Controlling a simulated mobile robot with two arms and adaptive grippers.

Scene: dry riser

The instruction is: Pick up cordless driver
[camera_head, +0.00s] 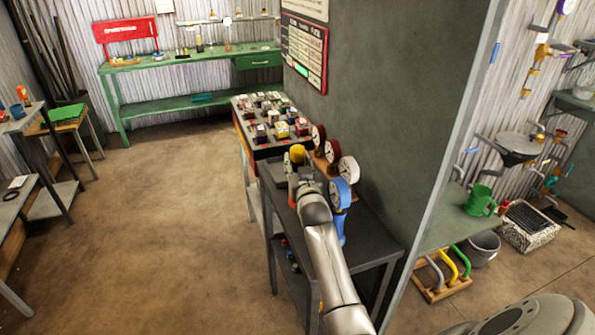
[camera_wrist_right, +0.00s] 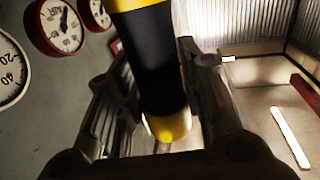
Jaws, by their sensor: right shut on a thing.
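The cordless driver shows as a yellow rounded piece (camera_head: 297,153) at the end of my right arm, over the dark bench by the wall. In the right wrist view the driver (camera_wrist_right: 160,62) is a thick black body with yellow at its top and bottom ends. My right gripper (camera_wrist_right: 163,105) has one finger on each side of the black body and is shut on it. In the head view the right gripper (camera_head: 299,172) covers most of the driver. Whether the driver touches the bench is hidden. My left gripper is not in view.
The dark bench (camera_head: 377,244) stands against the grey wall. A rack of small boxes (camera_head: 247,118) is just beyond. The brown floor (camera_head: 185,215) to the left is open.

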